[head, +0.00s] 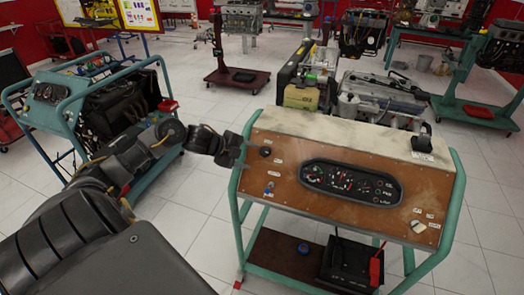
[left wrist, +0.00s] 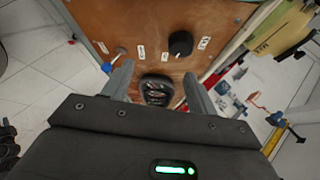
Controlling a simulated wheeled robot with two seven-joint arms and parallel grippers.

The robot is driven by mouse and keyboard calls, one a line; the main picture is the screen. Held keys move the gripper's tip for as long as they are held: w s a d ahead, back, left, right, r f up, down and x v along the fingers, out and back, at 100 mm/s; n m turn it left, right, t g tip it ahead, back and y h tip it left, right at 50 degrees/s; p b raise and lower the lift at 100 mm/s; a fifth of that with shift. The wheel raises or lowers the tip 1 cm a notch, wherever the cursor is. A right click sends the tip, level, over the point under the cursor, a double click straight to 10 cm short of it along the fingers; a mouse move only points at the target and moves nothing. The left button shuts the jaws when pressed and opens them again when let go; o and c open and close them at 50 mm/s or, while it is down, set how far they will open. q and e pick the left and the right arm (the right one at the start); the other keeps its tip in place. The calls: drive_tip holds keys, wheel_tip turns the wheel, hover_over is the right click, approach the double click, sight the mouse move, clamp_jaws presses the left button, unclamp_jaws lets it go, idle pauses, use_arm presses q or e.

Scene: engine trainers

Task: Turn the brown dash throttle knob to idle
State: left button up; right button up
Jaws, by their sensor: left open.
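The brown dash panel (head: 300,206) stands on a teal frame, with a long gauge cluster (head: 350,183) in its middle. A round black knob (head: 265,151) sits near its upper left corner, between small white labels too small to read; it appears to be the throttle knob. It also shows in the left wrist view (left wrist: 180,43); its setting cannot be told. My left gripper (head: 241,151) is at the panel's left edge, close to this knob. In the left wrist view its fingers (left wrist: 157,68) are apart and empty, with the black knob beyond the tips. My right gripper is not visible.
A blue-tipped switch (head: 269,187) sits below the black knob. A pale knob (head: 417,227) is at the panel's lower right. An engine (head: 375,103) stands behind the panel. Another trainer (head: 100,100) is at the left. Tiled floor lies open between them.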

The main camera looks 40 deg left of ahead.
sight(264, 152)
use_arm(q)
drive_tip(key=a+r, duration=0.3)
drive_tip(key=r, duration=0.1)
drive_tip(key=shift+m+g+h, duration=0.3)
drive_tip(key=shift+m, duration=0.1)
drive_tip(key=p+x, duration=0.3)
drive_tip(key=x, duration=0.6)
drive_tip(key=shift+w+d, duration=0.1)
drive_tip(key=shift+w, duration=0.15)
drive_tip(key=shift+w+d+f, duration=0.15)
drive_tip(key=shift+w+f, duration=0.15)
drive_tip(key=shift+f, duration=0.1)
drive_tip(key=c, duration=1)
